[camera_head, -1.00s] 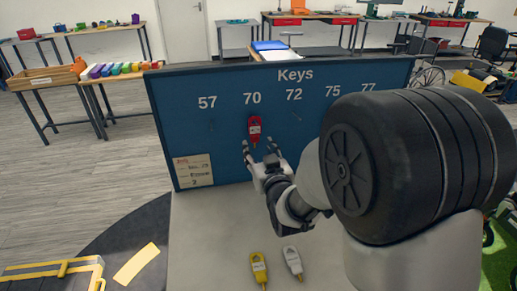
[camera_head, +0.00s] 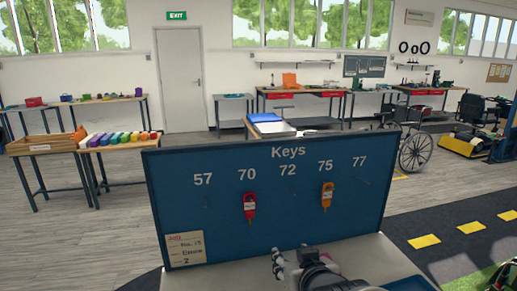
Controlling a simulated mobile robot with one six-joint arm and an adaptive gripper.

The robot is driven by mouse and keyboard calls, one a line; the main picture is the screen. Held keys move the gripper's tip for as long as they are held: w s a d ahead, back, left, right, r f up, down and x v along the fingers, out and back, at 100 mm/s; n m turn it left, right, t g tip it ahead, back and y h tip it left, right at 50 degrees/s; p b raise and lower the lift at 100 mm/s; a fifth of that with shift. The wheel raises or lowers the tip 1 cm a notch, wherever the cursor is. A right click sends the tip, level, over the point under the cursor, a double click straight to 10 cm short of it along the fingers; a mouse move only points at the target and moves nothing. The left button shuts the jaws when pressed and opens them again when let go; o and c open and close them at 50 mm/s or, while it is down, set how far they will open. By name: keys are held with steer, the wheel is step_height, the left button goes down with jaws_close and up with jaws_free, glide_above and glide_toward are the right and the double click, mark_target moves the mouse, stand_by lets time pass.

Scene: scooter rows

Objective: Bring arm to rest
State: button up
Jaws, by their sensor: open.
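My gripper (camera_head: 279,262) is at the bottom centre, low in front of the key board (camera_head: 222,228). Its fingers are apart with nothing between them, and the rest of my arm is mostly cut off by the lower edge. A red key tag (camera_head: 249,205) hangs under number 70, up and left of my gripper and clear of it. An orange key tag (camera_head: 327,195) hangs under number 75. The places under 57, 72 and 77 hold no tag.
A note (camera_head: 185,249) is on the board's lower left corner. The light tabletop (camera_head: 365,254) lies in front of the board. Behind stand a bench with coloured items (camera_head: 120,144), a wheelchair wheel (camera_head: 415,151) and workbenches along the wall.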

steer(key=s+d+m+g, duration=0.1)
steer(key=s+d+g, duration=0.2)
steer(key=s, duration=0.9)
steer(key=s+d+g+h, duration=0.1)
steer(key=s+d+g, duration=0.2)
steer(key=s, duration=0.8)
steer(key=shift+s+d+m+g+h, duration=0.3)
steer(key=shift+s+m+g, duration=0.1)
steer(key=shift+g, duration=0.2)
steer(key=shift+f, duration=0.1)
